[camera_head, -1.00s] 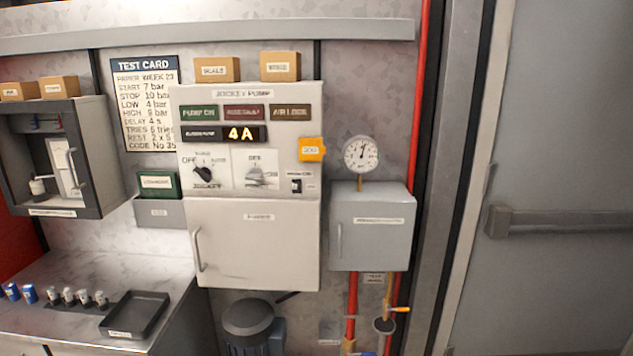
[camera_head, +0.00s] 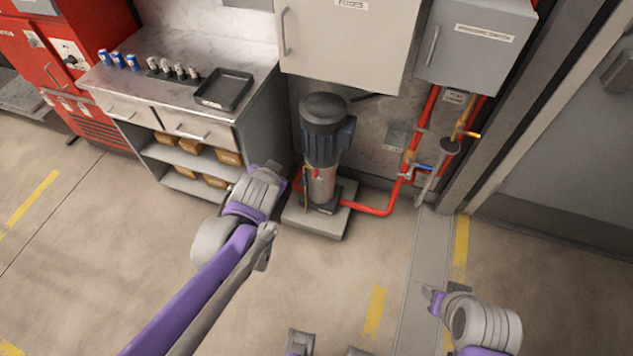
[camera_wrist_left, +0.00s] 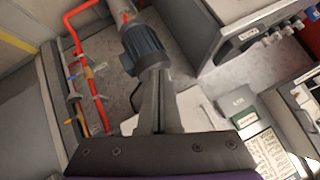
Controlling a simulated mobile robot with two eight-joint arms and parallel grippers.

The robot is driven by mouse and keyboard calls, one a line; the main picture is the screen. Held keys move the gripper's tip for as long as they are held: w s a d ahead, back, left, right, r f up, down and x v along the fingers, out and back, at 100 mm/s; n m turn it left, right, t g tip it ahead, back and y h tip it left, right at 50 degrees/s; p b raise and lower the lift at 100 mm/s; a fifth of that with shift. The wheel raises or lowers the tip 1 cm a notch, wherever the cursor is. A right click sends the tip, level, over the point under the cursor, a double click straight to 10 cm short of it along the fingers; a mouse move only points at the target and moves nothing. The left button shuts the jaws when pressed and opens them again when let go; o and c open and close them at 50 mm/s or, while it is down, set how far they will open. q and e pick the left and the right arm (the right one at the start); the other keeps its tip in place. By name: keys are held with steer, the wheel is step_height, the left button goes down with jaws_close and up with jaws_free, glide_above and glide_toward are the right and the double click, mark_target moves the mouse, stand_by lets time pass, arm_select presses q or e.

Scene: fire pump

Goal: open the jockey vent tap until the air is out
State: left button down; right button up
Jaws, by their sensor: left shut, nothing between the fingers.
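The jockey pump (camera_head: 325,130) stands on a pale plinth on the floor, with a dark blue-grey motor on a silver body. A small red part (camera_head: 316,172) shows on the silver body; I cannot tell for sure that it is the vent tap. The pump also shows at the top of the left wrist view (camera_wrist_left: 146,47). My left gripper (camera_head: 272,168) is left of the pump, apart from it in the picture. Its fingers (camera_wrist_left: 156,75) are shut and empty in the left wrist view. My right gripper (camera_head: 440,296) is low at the right; its fingers are unclear.
Red pipes (camera_head: 375,210) run from the pump to the wall, with a blue-handled valve (camera_head: 424,168) and a yellow-handled one (camera_head: 473,135). A bench (camera_head: 145,90) stands left, with a dark tray (camera_head: 224,89). The grey cabinet (camera_head: 475,45) hangs above the pipes. Front floor is open.

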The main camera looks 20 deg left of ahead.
arm_select(q)
steer(key=w+a+f+m+t+b, duration=0.25)
steer(key=w+f+m+b, duration=0.2)
steer(key=w+f, duration=0.45)
steer(key=w+a+f+m+t+b, duration=0.2)
steer(key=w+f+m+t+b, duration=0.25)
steer(key=w, duration=0.75)
step_height(320, 180, down, 14)
steer(key=w+d+f+m+h+b, duration=0.1)
steer(key=d+m+h, duration=0.1)
steer(key=m+h, duration=0.4)
steer(key=m+h+b, duration=0.3)
steer(key=m, duration=0.4)
glide_toward(316, 174)
steer(key=s+d+f, duration=0.2)
steer(key=s+d, duration=0.2)
steer(key=s, duration=0.1)
steer(key=w, duration=1.1)
steer(key=shift+w+r+g, duration=0.2)
steer(key=shift+r+g, duration=0.1)
steer(key=shift+r, duration=0.05)
arm_select(e)
step_height(316, 174, down, 16)
steer(key=shift+a+g, duration=0.15)
steer(key=shift+g, duration=0.15)
